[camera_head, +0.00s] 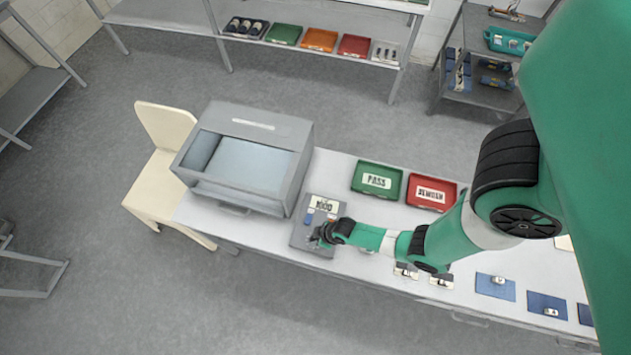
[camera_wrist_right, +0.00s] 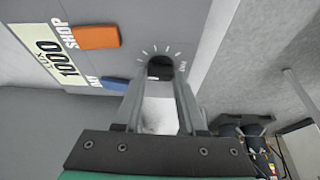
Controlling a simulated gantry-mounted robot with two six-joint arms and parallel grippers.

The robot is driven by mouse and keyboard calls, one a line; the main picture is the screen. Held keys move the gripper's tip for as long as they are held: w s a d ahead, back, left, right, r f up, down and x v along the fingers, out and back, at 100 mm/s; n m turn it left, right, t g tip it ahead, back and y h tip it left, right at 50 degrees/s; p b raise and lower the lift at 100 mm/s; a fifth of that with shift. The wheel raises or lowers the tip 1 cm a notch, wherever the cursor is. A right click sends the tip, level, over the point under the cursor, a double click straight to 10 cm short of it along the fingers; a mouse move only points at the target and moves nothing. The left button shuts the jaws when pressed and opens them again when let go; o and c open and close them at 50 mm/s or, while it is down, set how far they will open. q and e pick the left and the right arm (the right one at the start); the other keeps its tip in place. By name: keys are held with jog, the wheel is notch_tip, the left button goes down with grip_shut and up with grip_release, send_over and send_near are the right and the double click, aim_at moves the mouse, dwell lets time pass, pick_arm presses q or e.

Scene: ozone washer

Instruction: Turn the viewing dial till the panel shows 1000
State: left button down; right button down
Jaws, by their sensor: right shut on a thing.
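The grey control box (camera_head: 300,236) stands on the white table beside the washer cabinet. Its panel (camera_head: 324,205) reads 1000, and the panel also reads 1000 LUX in the right wrist view (camera_wrist_right: 52,52). The dark viewing dial (camera_wrist_right: 160,68) has white tick marks fanned around it. My right gripper (camera_wrist_right: 160,80) is shut on the dial, its fingers on either side of it. In the head view my right gripper (camera_head: 326,236) is at the box's right front, hiding the dial there. My left gripper is not in view.
An orange button (camera_wrist_right: 97,36) and a blue button (camera_wrist_right: 113,84) sit on the box near the dial. A grey cabinet (camera_head: 295,140) stands left of the box. A green PASS tray (camera_head: 377,192) and a red tray (camera_head: 450,204) lie behind my right arm. Blue mats (camera_head: 495,295) lie to the right.

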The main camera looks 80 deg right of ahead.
jog(key=shift+c, duration=2.4)
grip_release()
jog(key=shift+r, duration=0.1)
jog(key=shift+s+r+p, duration=0.15)
jog(key=shift+r+p, duration=0.15)
jog(key=shift+r, duration=0.05)
jog(key=d+p+v, duration=0.1)
jog(key=p+v, duration=0.2)
jog(key=v, duration=0.7)
jog(key=shift+a+r+p, duration=0.35)
jog(key=shift+a+p, duration=0.05)
jog(key=shift+a, duration=0.1)
jog(key=shift+s, duration=0.15)
